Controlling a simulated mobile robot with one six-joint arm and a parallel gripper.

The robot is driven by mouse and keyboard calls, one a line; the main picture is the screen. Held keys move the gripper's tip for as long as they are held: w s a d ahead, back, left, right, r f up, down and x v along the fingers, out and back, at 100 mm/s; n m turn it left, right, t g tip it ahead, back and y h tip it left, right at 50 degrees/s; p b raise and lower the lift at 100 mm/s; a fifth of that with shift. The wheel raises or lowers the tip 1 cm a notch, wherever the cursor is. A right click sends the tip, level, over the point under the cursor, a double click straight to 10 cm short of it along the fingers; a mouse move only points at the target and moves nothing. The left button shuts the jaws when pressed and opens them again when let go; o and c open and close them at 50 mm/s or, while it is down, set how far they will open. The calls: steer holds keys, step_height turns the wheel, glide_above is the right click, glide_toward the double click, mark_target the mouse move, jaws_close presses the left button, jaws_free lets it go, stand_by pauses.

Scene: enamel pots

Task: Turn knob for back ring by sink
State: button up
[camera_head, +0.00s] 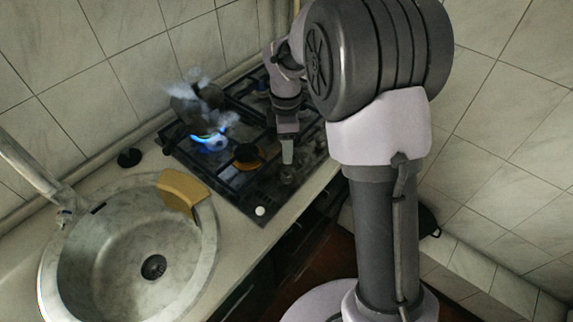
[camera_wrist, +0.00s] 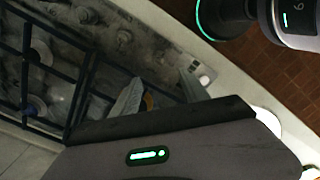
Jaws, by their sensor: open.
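The dark gas hob (camera_head: 232,185) stands right of the sink. Its back ring by the sink (camera_head: 209,141) burns with a blue flame, with a dark pot (camera_head: 196,104) and pale smoke or steam there. My gripper (camera_head: 287,152) hangs over the hob's right part, pointing down. In the wrist view my gripper (camera_wrist: 160,92) is open, its two pale fingers apart over the hob's edge strip. Knobs (camera_wrist: 124,37) show on that strip beyond the fingers, and one shows faintly in the head view (camera_head: 288,176). I cannot tell whether a knob is between the fingers.
The round stone sink (camera_head: 100,215) with a tap (camera_head: 35,170) is at left, a tan board (camera_head: 182,190) over its rim. A dark round item (camera_head: 129,157) lies on the counter. Tiled walls stand behind and right. The hob's grates rise beside the knob strip.

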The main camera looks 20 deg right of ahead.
mark_target(287, 173)
step_height(287, 173, down, 11)
steer(key=b, duration=0.3)
steer(key=shift+d+f+b, duration=0.15)
steer(key=shift+f+b, duration=0.05)
steer(key=shift+b, duration=0.1)
jaws_close()
